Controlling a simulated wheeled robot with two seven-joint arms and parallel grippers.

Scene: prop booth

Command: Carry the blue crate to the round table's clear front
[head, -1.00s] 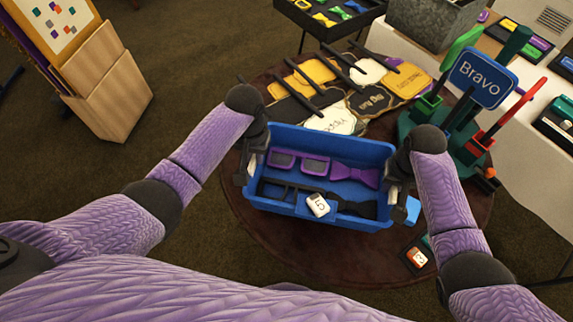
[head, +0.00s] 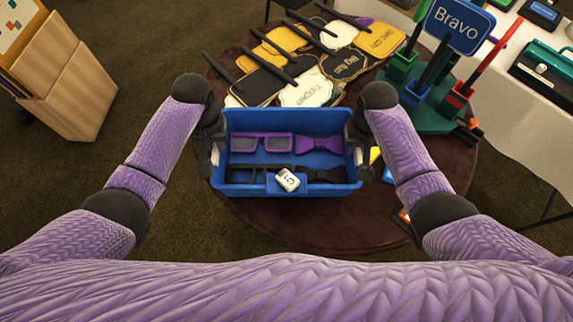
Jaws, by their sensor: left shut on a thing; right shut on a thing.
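The blue crate (head: 335,159) is held level between my two grippers, over the front part of the dark round table (head: 300,232). It holds purple glasses (head: 262,143), a purple bow tie (head: 319,143), dark glasses and a black bow tie (head: 322,175). A white tag marked 5 (head: 287,180) is on its front. My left gripper (head: 214,160) is shut on the crate's left end. My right gripper (head: 360,160) is shut on its right end. The fingertips are mostly hidden. I cannot tell whether the crate's bottom touches the table.
Sign props on sticks (head: 300,75) lie behind the crate. A green stand with a Bravo sign (head: 458,22) is at the back right. Small items, partly hidden, lie by my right arm. A wooden rack (head: 70,85) stands at left. The table's front strip looks bare.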

